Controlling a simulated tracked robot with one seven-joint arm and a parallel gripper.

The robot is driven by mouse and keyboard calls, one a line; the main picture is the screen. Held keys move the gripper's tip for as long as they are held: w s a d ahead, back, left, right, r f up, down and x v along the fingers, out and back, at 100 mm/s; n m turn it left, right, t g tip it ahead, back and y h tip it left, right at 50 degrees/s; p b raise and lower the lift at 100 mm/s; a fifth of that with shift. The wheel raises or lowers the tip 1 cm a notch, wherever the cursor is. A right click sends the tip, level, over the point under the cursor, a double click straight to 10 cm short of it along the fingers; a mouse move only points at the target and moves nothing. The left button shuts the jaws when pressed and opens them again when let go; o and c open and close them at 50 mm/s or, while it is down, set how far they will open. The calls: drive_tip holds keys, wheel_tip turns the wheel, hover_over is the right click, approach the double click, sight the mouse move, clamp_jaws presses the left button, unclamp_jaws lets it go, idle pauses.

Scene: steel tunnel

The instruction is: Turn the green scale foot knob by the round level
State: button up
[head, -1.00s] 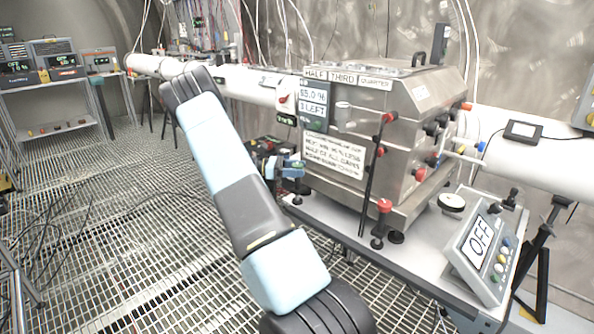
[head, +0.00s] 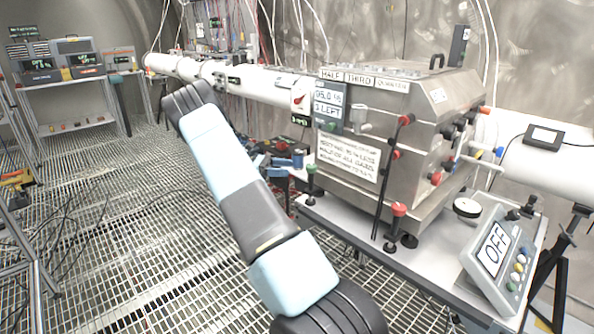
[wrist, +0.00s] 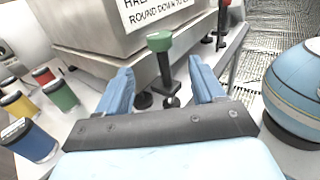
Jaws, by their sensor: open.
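The green foot knob (head: 311,168) stands on a dark post at the near left corner of the steel box (head: 350,167). In the wrist view the green knob (wrist: 160,41) is upright, just beyond my fingertips and roughly between them. My gripper (wrist: 160,67) is open, with its two blue fingers apart and nothing held. In the head view my gripper (head: 288,161) is just left of the knob. A round white-faced disc (head: 467,207), possibly the round level, sits on the bench right of the box.
A red-topped post (head: 398,210) stands at the box's front corner. A tilted display reading OFF (head: 494,250) is at the right. In the wrist view several coloured cylinders, one of them blue (wrist: 28,142), stand at the left. Grated floor lies open at left.

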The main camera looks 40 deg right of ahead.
drive_tip(key=shift+v, duration=1.85)
drive_tip(key=shift+s, duration=0.1)
drive_tip(key=s+a+r+m+t+y, duration=0.4)
drive_tip(key=s+a+r+t+y, duration=0.5)
drive_tip(key=s+a+r, duration=0.65)
drive_tip(key=s+a+r+m+t+y, duration=0.1)
drive_tip(key=s+a+t, duration=0.4)
drive_tip(key=s, duration=0.5)
drive_tip(key=s+a+r+m+t+y, duration=0.2)
drive_tip(key=s+a+r+t, duration=0.3)
drive_tip(key=s+a, duration=0.4)
drive_tip(key=shift+s+a+r+m, duration=0.4)
drive_tip(key=shift+s+r+m, duration=0.3)
drive_tip(key=shift+s+r, duration=0.15)
drive_tip(key=shift+c, duration=0.3)
